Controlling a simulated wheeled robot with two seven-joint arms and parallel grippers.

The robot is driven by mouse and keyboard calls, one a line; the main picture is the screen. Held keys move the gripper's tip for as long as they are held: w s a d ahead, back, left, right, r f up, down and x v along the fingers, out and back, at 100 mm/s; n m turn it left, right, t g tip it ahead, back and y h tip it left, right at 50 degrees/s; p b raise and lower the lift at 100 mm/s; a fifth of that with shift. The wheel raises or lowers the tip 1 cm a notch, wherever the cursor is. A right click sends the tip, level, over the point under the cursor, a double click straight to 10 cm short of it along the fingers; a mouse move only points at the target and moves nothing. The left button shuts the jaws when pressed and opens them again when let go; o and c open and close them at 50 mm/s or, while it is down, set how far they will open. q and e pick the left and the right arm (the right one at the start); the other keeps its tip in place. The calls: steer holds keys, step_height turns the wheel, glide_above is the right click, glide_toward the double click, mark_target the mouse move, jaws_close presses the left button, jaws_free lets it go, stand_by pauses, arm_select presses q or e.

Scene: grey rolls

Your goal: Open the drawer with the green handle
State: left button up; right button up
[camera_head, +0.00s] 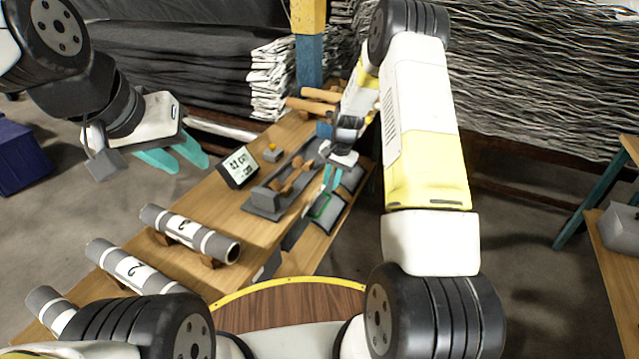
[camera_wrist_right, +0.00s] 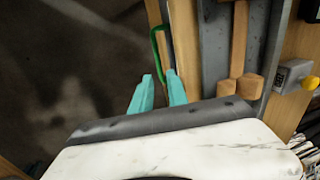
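The green handle (camera_head: 321,204) is on a dark grey drawer front (camera_head: 328,217) at the right side of the wooden workbench. My right gripper (camera_head: 332,184) is close above the handle. I cannot tell how far the drawer is out. My left gripper (camera_head: 194,166) hangs open and empty left of the bench.
The bench top (camera_head: 235,205) carries a grey tray with wooden-handled tools (camera_head: 285,185), a digital display (camera_head: 238,167) and a small grey box with a yellow knob (camera_head: 272,153). Numbered rolls (camera_head: 190,233) lie at the front left. Floor (camera_wrist_right: 60,60) shows beside the bench edge.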

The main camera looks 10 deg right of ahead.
mark_target(325, 205)
steer(key=f, duration=0.3)
steer(key=a+f, duration=0.1)
steer(key=f, duration=0.5)
steer(key=shift+w+a, duration=0.15)
steer(key=shift+w, duration=0.25)
jaws_close()
stand_by(1.0)
